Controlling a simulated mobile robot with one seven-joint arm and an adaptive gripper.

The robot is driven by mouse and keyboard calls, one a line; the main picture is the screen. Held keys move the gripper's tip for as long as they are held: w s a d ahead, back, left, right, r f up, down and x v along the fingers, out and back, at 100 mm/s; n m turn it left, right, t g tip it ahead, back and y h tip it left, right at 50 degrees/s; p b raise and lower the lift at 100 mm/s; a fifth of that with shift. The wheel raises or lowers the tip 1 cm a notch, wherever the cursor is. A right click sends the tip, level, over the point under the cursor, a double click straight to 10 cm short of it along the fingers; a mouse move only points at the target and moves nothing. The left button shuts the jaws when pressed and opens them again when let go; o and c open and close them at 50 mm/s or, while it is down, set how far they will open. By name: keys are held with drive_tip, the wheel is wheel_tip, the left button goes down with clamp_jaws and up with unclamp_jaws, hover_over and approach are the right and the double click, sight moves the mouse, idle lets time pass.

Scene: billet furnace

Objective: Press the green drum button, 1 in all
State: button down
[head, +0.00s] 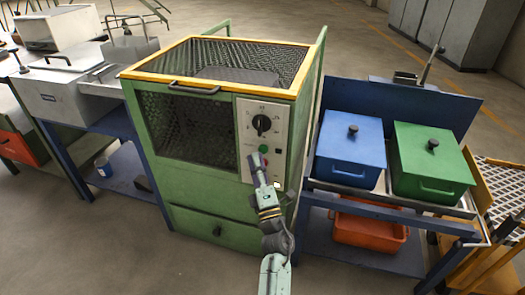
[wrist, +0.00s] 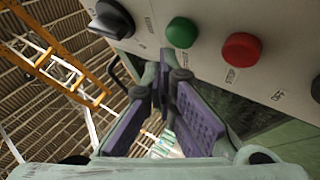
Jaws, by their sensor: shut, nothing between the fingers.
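The green drum button (head: 263,148) is on the pale control panel (head: 254,118) on the front right of the green mesh-sided machine. In the wrist view the green button (wrist: 181,33) is large, near the top, to the left of a red button (wrist: 240,49). My gripper (head: 255,160) is close to the panel, below the green button in the head view. In the wrist view its purple-padded fingers (wrist: 165,85) are shut and empty, with their tips below and slightly left of the green button. Whether they touch the panel cannot be told.
A black rotary knob (head: 261,124) is above the green button. A blue lidded box (head: 349,150) and a green lidded box (head: 430,160) stand on the stand to the right. An orange crate (head: 370,225) is below them. Open floor lies in front.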

idle(0.6)
drive_tip(key=shift+w+d, duration=0.1)
drive_tip(key=shift+w, duration=0.3)
